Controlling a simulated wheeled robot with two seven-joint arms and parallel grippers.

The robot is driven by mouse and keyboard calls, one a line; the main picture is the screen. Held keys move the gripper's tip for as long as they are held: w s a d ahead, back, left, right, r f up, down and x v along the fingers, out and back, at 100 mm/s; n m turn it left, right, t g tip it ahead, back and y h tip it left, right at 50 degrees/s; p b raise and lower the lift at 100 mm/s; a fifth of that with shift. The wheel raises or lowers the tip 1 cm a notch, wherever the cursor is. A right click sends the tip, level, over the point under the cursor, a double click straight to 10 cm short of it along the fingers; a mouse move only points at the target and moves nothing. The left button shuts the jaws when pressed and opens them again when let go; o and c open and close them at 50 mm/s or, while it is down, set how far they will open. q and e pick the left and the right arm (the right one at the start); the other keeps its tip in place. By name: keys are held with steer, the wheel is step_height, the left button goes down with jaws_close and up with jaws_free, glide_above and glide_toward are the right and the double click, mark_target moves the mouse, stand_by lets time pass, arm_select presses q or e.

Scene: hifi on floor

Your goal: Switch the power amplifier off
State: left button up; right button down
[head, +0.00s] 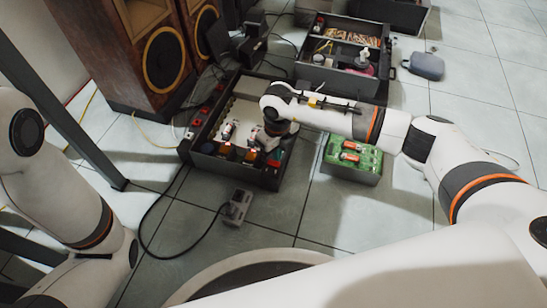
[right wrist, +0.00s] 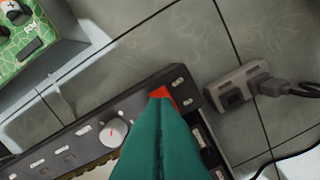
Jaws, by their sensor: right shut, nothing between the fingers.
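The power amplifier (head: 187,147) is a dark box with an open, pale top carrying several tubes and coloured parts. It stands on the tiled floor at the middle of the head view. In the right wrist view its panel (right wrist: 80,148) runs diagonally, with a white knob (right wrist: 113,133) and a red switch (right wrist: 166,97) near its end. My right gripper (right wrist: 159,95) is shut and empty, its teal fingertips over or against the red switch and partly hiding it. Contact cannot be told. In the head view the right hand hangs over the amplifier's near right part. My left gripper is out of view.
A grey socket block (head: 237,207) with a plugged black cable lies in front of the amplifier. A green-topped box (head: 352,160) stands to its right. Wooden speakers (head: 130,50) stand behind left, and a dark open case (head: 340,75) behind right. Floor on the right is mostly clear.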

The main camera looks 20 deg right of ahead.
mark_target(277, 164)
step_height(277, 164, up, 4)
steer(key=p, duration=0.3)
steer(key=shift+r, duration=0.1)
stand_by(0.4)
